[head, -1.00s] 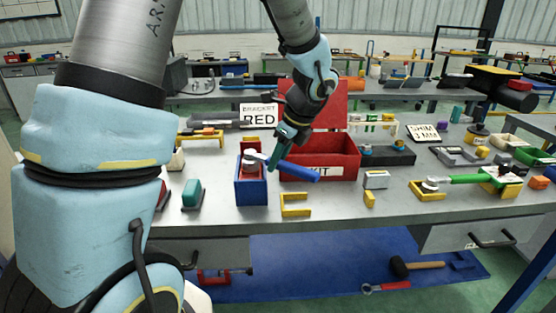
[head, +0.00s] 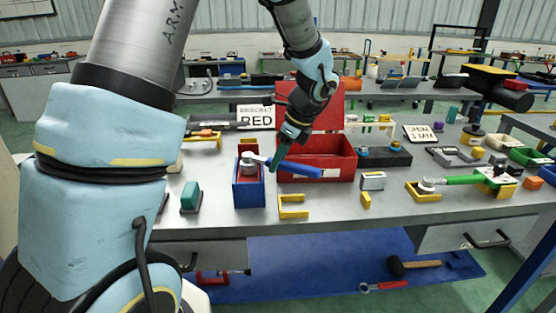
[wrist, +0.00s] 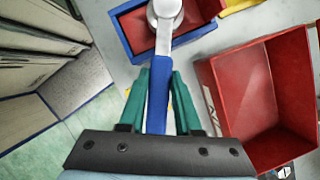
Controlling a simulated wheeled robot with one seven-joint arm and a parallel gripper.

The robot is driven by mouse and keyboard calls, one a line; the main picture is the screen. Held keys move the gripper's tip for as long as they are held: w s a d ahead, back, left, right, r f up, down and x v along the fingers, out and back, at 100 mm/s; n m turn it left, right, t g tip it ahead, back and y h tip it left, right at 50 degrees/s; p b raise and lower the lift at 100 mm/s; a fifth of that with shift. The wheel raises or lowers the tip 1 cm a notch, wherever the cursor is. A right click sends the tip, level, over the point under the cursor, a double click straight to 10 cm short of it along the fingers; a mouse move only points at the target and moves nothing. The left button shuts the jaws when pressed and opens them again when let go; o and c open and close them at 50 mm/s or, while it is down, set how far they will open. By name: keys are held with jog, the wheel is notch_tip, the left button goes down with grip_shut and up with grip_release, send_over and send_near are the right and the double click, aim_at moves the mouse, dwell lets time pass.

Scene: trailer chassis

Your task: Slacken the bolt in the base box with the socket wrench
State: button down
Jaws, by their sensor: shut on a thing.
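The socket wrench has a grey steel head (head: 249,159) and a blue handle (head: 300,168). Its head sits over the inside of the blue base box (head: 250,195), which has a red interior. The bolt is hidden under the wrench head. My gripper (head: 276,161) has green fingers and is shut on the wrench near the inner end of the handle. In the wrist view my gripper (wrist: 158,80) has one finger on each side of the blue handle (wrist: 158,100), and the head (wrist: 165,10) lies in the box (wrist: 125,28) at the top.
A red open bin (head: 330,165) stands just right of the box, close to the handle's end. A teal block (head: 190,196) stands to the left. A green-handled wrench (head: 465,180) lies further right.

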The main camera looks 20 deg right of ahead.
jog(key=shift+w, duration=0.1)
jog(key=shift+w+d+n+p, duration=0.45)
jog(key=shift+n+p, duration=0.25)
jog(key=shift+n, duration=0.2)
jog(key=shift+w, duration=0.1)
jog(key=shift+w+d+n+g+y+p, duration=0.3)
jog(key=shift+w+n+g+p, duration=0.3)
jog(key=shift+n+p, duration=0.25)
jog(key=shift+w+d+n+g+p, duration=0.15)
jog(key=shift+w+n+g+p, duration=0.15)
jog(key=shift+w+n+p, duration=0.55)
jog(key=shift+r+n, duration=0.1)
jog(key=shift+n, duration=0.2)
jog(key=shift+w+d+n+g+p, duration=0.1)
jog(key=shift+w+n+g+p, duration=0.4)
jog(key=shift+n, duration=0.2)
